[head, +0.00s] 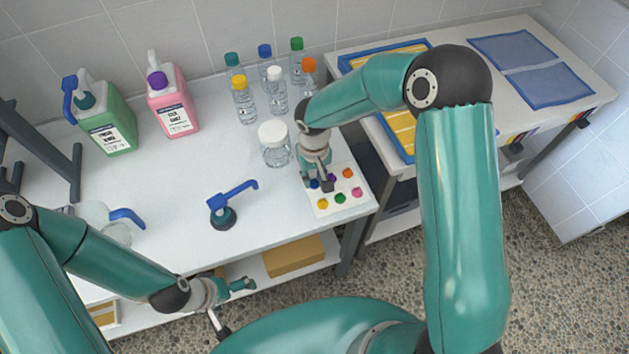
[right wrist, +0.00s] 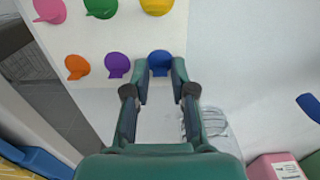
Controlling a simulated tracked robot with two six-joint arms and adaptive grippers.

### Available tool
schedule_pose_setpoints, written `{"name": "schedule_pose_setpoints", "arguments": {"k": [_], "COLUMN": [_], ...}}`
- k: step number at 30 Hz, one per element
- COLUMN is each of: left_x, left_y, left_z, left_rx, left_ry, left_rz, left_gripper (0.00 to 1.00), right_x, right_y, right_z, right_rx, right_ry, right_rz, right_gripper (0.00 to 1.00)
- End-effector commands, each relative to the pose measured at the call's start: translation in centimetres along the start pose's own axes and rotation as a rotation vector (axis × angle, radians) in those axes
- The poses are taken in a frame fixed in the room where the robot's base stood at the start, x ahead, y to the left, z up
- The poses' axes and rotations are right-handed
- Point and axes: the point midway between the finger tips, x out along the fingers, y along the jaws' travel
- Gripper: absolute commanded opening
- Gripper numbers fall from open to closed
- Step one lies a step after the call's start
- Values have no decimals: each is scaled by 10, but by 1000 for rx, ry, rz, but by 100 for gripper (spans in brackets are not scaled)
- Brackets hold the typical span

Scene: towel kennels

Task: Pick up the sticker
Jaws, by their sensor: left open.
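A white sticker card (head: 325,211) lies at the right end of the white table; it also shows in the right wrist view (right wrist: 120,36). It carries several round coloured stickers with raised tabs: blue (right wrist: 160,62), purple (right wrist: 117,65), orange (right wrist: 77,67), yellow (right wrist: 157,5), green (right wrist: 101,7) and pink (right wrist: 49,9). My right gripper (head: 318,185) points down at the card. In the right wrist view its fingertips (right wrist: 160,75) stand on either side of the blue sticker; whether they press on it cannot be told. My left gripper (head: 234,308) is open and empty at the table's front edge.
Behind the card stand a wide-lidded jar (head: 275,154) and several capped bottles (head: 277,95). A blue-handled tool (head: 223,216) is left of the card. Green (head: 108,124) and pink (head: 174,110) jugs stand at the back. A second table (head: 560,58) is at the right.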

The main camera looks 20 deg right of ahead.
Motion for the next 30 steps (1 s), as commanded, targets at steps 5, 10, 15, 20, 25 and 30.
{"name": "schedule_pose_setpoints", "arguments": {"k": [5, 10, 15, 20, 25, 30], "left_x": [0, 0, 0, 1, 3, 7], "left_y": [0, 0, 0, 0, -1, -3], "left_z": [0, 0, 0, 0, 0, 0], "left_rx": [0, 0, 0, 0, 0, 0], "left_ry": [0, 0, 0, 0, 0, 0], "left_rz": [0, 0, 0, 0, 0, 0], "left_gripper": [100, 100, 100, 100, 100, 100], "right_x": [1, 1, 0, -7, -26, -62], "right_y": [0, 0, 0, 0, 1, 1], "right_z": [0, 1, 1, 0, 0, 0], "right_rx": [0, 0, 0, 1, 1, 2], "right_ry": [-2, -2, -3, -1, 3, 6], "right_rz": [0, 0, 0, 1, 0, -2], "right_gripper": [6, 5, 5, 5, 5, 5]}}
